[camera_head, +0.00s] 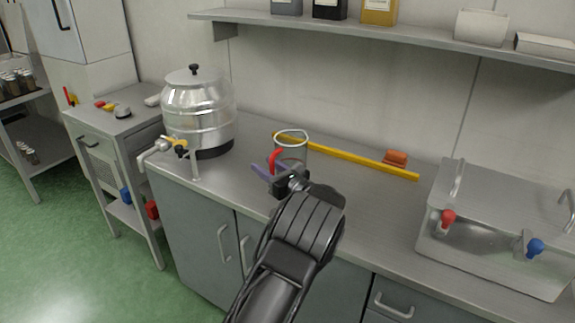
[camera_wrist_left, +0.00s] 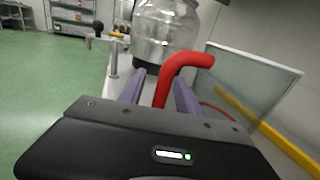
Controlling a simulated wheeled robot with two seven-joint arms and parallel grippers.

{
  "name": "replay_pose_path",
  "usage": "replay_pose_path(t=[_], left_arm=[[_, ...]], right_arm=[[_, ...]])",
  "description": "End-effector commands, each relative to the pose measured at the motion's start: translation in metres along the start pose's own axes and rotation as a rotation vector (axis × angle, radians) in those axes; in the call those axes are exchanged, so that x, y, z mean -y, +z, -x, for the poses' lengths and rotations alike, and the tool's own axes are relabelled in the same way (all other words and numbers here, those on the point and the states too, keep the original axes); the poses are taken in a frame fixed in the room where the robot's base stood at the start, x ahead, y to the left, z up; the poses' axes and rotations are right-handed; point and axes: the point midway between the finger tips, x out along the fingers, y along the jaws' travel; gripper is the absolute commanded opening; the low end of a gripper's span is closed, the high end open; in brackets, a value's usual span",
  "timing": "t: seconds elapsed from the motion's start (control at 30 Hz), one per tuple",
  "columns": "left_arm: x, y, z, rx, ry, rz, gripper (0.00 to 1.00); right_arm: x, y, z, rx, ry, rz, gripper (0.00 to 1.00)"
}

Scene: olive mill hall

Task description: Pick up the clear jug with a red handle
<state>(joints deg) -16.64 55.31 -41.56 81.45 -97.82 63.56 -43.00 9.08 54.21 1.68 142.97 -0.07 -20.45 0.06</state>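The clear jug (camera_head: 293,144) with a red handle (camera_head: 274,160) stands upright on the steel counter, to the right of the steel drum. My left gripper (camera_head: 267,173) is at the jug's near side, by the handle. In the left wrist view the red handle (camera_wrist_left: 165,86) lies between the two purple fingers (camera_wrist_left: 158,92), with a gap visible on each side, so the fingers look open around it. The jug's clear body (camera_wrist_left: 247,88) is to the right there. Fingertip contact is partly hidden. My right gripper is not in view.
A steel drum (camera_head: 199,112) with a tap stands left of the jug. A yellow level (camera_head: 350,161) lies behind it, with an orange block (camera_head: 396,158) beside it. A sink unit (camera_head: 500,225) is at the right. A shelf (camera_head: 400,35) hangs above. The counter between jug and sink is clear.

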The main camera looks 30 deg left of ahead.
Motion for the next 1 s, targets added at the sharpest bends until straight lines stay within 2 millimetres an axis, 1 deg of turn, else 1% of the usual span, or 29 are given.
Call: replay_pose_path(t=[0.1, 0.63, 1.0], left_arm=[[0.0005, -0.0007, -0.0036, -0.001, -0.002, -0.001, 0.4], [0.0004, -0.0004, -0.0031, 0.0, -0.001, -0.001, 0.4], [0.0004, -0.0003, -0.0031, 0.0, -0.001, -0.001, 0.09]], right_arm=[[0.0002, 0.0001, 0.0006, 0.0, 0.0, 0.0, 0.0], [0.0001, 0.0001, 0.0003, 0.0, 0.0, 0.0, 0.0], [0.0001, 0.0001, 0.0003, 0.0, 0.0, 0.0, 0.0]])
